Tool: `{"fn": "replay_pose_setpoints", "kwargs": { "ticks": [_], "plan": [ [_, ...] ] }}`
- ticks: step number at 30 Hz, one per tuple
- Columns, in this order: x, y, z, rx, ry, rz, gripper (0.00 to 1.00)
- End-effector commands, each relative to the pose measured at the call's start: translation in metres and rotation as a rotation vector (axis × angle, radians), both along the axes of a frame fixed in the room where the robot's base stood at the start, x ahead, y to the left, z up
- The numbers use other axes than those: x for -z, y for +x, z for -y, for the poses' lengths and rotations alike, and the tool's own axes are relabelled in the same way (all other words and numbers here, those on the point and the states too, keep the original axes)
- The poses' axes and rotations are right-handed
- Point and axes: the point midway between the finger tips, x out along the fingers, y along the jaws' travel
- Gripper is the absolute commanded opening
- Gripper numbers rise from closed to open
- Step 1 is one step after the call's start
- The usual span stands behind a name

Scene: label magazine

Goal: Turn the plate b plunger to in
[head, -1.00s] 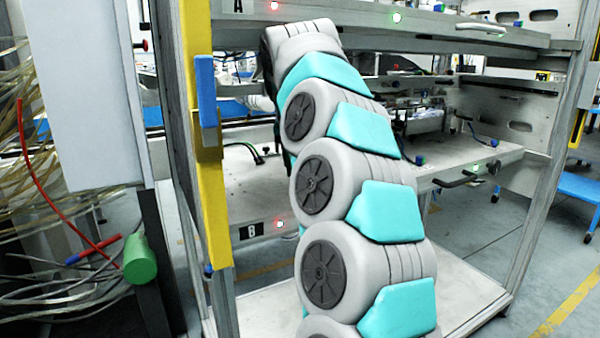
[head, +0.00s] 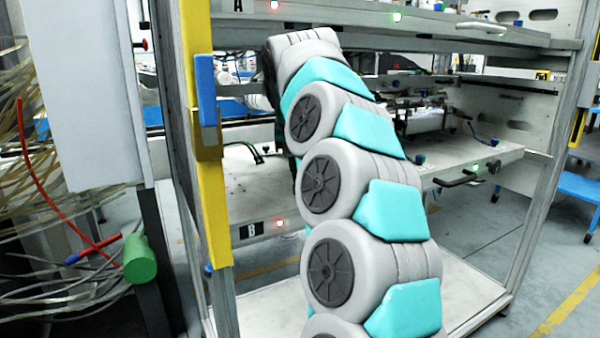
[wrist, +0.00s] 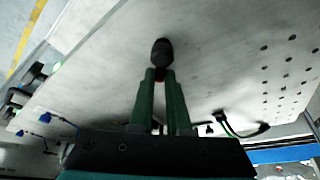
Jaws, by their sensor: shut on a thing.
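In the wrist view, a black rounded knob (wrist: 162,52), apparently the plate b plunger, stands against the pale plate surface. My gripper (wrist: 160,76) has two green fingers close together at the knob's near end, shut on it. Whether the plunger is in or out cannot be told. In the head view, plate B (head: 240,190) is the lower shelf, with a "B" label (head: 251,231) and a lit red lamp (head: 280,224) on its front. My arm hides the gripper and the plunger there.
Plate B's front has a black handle (head: 455,181) and a green lamp (head: 475,168) at right. Plate A (head: 350,18) lies above. A yellow post (head: 212,180) with a blue block (head: 206,90) stands left of my arm. Cables hang at far left.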

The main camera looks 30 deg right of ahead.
Motion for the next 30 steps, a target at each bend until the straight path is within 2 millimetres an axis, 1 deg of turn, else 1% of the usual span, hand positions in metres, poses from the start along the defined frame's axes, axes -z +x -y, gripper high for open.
{"fn": "replay_pose_setpoints", "kwargs": {
  "ticks": [11, 17, 23, 30],
  "plan": [
    [0.0001, 0.0001, -0.0001, 0.0, 0.0, 0.0, 0.0],
    [0.0024, 0.0004, 0.001, 0.03, -0.001, 0.0, 0.0],
    [0.0044, -0.0006, 0.0028, 0.129, -0.002, 0.001, 0.0],
    [0.0031, -0.0023, 0.0043, 0.292, -0.002, 0.001, 0.0]
  ]
}}
